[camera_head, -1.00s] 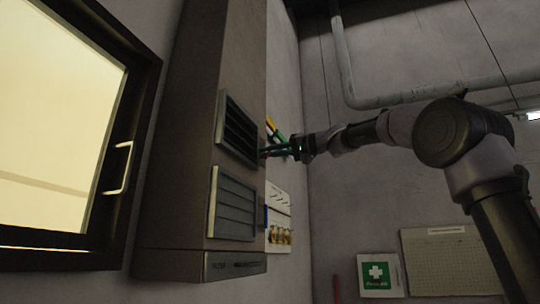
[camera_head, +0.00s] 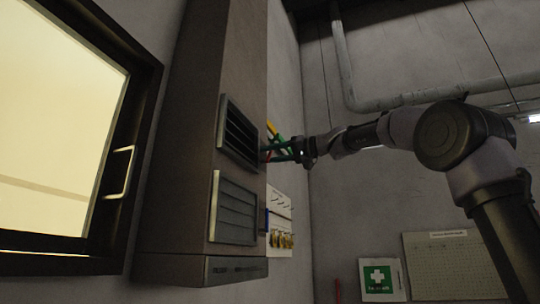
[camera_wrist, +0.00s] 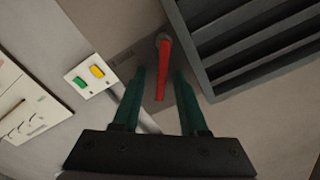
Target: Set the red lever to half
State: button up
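The red lever (camera_wrist: 164,70) shows in the wrist view, sticking out from a round pivot on a brown-grey panel beside a louvred vent. My gripper (camera_wrist: 160,75) is open, with green fingers on either side of the lever. A gap shows between the lever and each finger; I cannot tell how far the fingertips are from it in depth. In the head view my gripper (camera_head: 278,150) is at the right side of the tall brown cabinet (camera_head: 185,130). The lever is too small and covered there to make out clearly.
The louvred vent (camera_wrist: 250,40) lies close to the right of the lever. A white plate with a yellow button (camera_wrist: 97,71) and a green button (camera_wrist: 79,83) is at the left. A window (camera_head: 60,110) with a handle is left of the cabinet. A pipe (camera_head: 440,94) runs along the wall.

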jog(key=shift+d, duration=0.1)
jog(key=v, duration=1)
jog(key=shift+d, duration=0.3)
jog(key=shift+s, duration=0.15)
jog(key=s+d+f+m+t+h, duration=0.1)
jog(key=s+d+f+m+h, duration=0.2)
jog(key=f, duration=0.7)
jog(key=s+d+f+m+h, duration=0.1)
jog(key=s+f+m+h, duration=0.3)
jog(key=f, duration=0.6)
jog(key=s+d+f+m+h, duration=0.2)
jog(key=s+d+f+h, duration=0.2)
jog(key=f, duration=0.8)
jog(key=s+d+f+m+h, duration=0.2)
jog(key=s+d+f+h, duration=0.2)
jog(key=s+d+f, duration=0.5)
notch_tip(320, 180, down, 4)
jog(key=shift+s+d+r, duration=0.1)
jog(key=shift+s+d, duration=0.2)
jog(key=shift+s, duration=0.45)
